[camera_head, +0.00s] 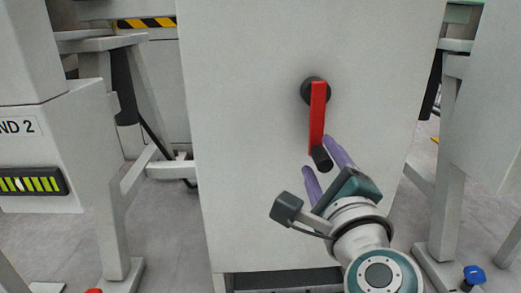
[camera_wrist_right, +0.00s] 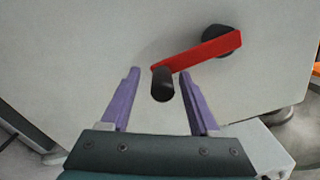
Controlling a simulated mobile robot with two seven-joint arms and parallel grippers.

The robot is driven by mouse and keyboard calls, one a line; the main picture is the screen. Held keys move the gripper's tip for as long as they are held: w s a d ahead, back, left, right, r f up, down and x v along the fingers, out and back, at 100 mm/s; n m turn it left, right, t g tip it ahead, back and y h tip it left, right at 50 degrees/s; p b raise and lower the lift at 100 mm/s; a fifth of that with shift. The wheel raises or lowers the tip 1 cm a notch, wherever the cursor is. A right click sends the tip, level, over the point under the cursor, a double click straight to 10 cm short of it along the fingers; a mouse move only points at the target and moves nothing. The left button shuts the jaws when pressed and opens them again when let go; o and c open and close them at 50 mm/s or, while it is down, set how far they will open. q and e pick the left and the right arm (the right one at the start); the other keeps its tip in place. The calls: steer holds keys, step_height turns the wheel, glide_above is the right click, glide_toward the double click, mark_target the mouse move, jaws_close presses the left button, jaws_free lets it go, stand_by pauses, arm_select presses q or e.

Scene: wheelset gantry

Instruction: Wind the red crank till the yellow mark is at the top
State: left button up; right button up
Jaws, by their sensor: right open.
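The red crank (camera_head: 317,112) is on the front of a pale cabinet. Its arm hangs almost straight down from a black hub (camera_head: 307,91), with a black handle (camera_head: 321,158) at its lower end. The wrist view shows the red crank (camera_wrist_right: 203,50) and the black handle (camera_wrist_right: 163,86) too. My right gripper (camera_head: 318,156) is open at the handle. In the wrist view its purple fingers (camera_wrist_right: 162,76) stand either side of the handle, with gaps showing. I cannot make out a yellow mark at the crank. My left gripper is out of view.
The pale cabinet (camera_head: 245,130) fills the middle. At the left a machine body carries a panel of yellow-green bars (camera_head: 38,182) and a label ending "ND 2" (camera_head: 18,127). Grey frame legs (camera_head: 447,165) stand on both sides. The cabinet face around the crank is clear.

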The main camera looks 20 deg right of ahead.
steer(key=p+v, duration=0.2)
steer(key=v, duration=0.7)
steer(key=shift+s+p, duration=0.3)
steer(key=shift+s, duration=0.05)
